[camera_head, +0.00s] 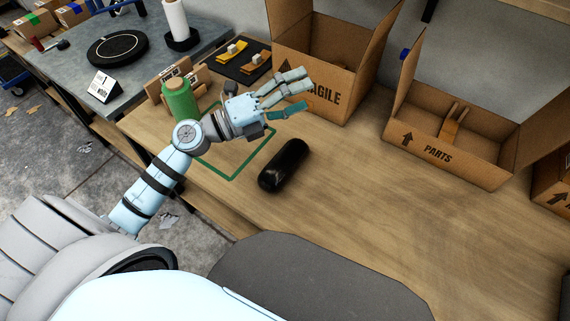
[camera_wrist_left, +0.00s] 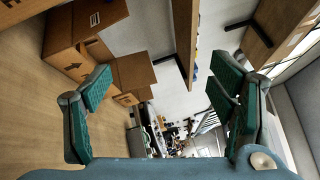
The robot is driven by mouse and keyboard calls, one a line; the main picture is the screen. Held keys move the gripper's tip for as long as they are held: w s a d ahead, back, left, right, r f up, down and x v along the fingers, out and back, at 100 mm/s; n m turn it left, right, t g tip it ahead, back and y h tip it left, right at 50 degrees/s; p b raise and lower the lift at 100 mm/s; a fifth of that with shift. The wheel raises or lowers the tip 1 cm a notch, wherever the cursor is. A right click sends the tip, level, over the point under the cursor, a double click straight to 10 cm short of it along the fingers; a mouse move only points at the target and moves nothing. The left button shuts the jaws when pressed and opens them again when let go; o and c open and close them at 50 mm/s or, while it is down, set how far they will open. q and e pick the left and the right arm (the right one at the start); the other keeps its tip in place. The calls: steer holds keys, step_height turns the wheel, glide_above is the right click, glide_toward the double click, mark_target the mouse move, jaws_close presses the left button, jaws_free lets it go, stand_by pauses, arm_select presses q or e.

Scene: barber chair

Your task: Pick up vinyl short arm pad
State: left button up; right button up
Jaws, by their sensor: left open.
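The vinyl short arm pad (camera_head: 284,165) is a black, glossy, rounded cylinder lying on the wooden table, just right of the green outlined rectangle. My left gripper (camera_head: 296,93) is open and empty. It is above the table, up and slightly right of the pad in the head view, in front of the box marked FRAGILE. In the left wrist view the open fingers (camera_wrist_left: 160,95) have nothing between them, and the pad is not visible there. My right gripper is not in view.
An open FRAGILE box (camera_head: 330,75) and a PARTS box (camera_head: 450,152) stand at the table's back. A green spool (camera_head: 180,100) stands at the left. A dark tray (camera_head: 226,72) holds yellow and brown pieces. Bare wood (camera_head: 350,200) lies right of the pad.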

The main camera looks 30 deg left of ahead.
arm_select(q)
step_height(320, 180, down, 6)
steer(key=m+g+y, duration=0.1)
steer(key=m+g, duration=0.4)
steer(key=g, duration=0.1)
steer(key=m+g+y, duration=0.2)
steer(key=g+y, duration=0.3)
steer(key=y, duration=0.1)
glide_toward(279, 157)
steer(key=shift+y, duration=0.3)
steer(key=b+x, duration=0.2)
steer(key=x, duration=0.9)
steer(key=shift+d+f, duration=0.1)
steer(key=shift+d, duration=0.2)
steer(key=c, duration=1.5)
